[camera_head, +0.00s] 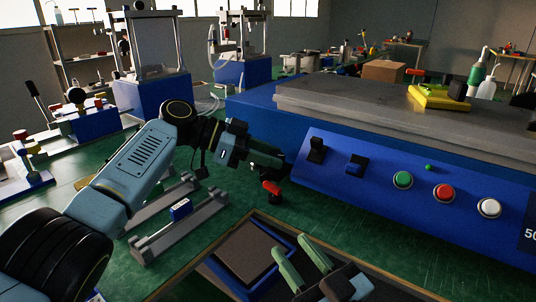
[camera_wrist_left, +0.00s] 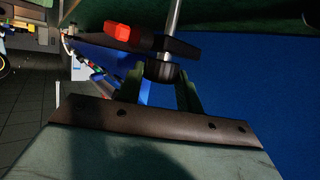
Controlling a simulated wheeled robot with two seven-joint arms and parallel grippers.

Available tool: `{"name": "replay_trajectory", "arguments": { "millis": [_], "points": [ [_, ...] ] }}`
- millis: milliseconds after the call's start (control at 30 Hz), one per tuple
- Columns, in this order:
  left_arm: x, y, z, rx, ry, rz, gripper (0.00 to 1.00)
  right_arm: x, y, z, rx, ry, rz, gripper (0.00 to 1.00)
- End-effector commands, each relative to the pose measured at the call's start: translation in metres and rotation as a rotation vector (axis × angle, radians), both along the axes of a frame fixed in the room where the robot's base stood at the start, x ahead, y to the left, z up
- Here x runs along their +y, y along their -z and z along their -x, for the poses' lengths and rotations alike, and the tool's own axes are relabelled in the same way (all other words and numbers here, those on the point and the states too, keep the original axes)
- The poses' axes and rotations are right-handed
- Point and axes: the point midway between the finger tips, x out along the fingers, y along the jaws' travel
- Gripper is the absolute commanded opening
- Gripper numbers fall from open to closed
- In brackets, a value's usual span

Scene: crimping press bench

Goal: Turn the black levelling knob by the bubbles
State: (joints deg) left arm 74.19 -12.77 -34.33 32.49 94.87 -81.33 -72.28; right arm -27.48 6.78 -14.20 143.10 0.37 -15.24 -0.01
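In the left wrist view, a black round knob (camera_wrist_left: 163,71) sits on a steel rod, below a black arm with a red end (camera_wrist_left: 118,32). My left gripper (camera_wrist_left: 162,88) has its green fingers on either side of this knob, and the knob fills the gap between them. In the head view my left gripper (camera_head: 270,165) is at the left end of the blue press (camera_head: 340,180), and its fingertips and the knob are hard to make out. The red-ended piece (camera_head: 271,188) shows just below it. My right gripper (camera_head: 289,246) is open and empty at the bottom.
A yellow-green block with a black top (camera_head: 440,97) lies on the grey plate (camera_head: 350,100). Green, red and white buttons line the press front. A blue tray (camera_head: 238,281) is beside my right gripper. A grey rail fixture (camera_head: 180,225) stands under my left arm.

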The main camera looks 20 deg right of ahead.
Motion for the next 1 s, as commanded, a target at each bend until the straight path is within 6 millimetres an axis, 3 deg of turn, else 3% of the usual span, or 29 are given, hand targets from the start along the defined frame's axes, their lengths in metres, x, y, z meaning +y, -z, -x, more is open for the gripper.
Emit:
{"name": "replay_trajectory", "arguments": {
  "millis": [67,633,1000],
  "points": [
    [0.000,0.004,0.001,0.004,0.003,-0.008,0.45,0.000,0.000,0.000,0.000,0.000,0.000,0.37],
    [0.000,0.000,0.000,-0.001,-0.010,0.000,0.45,0.000,-0.001,-0.001,0.001,0.001,0.000,0.37],
    [0.002,-0.001,0.002,-0.003,-0.128,-0.001,0.45,0.000,-0.010,0.000,0.001,0.000,0.000,0.37]
  ]
}}
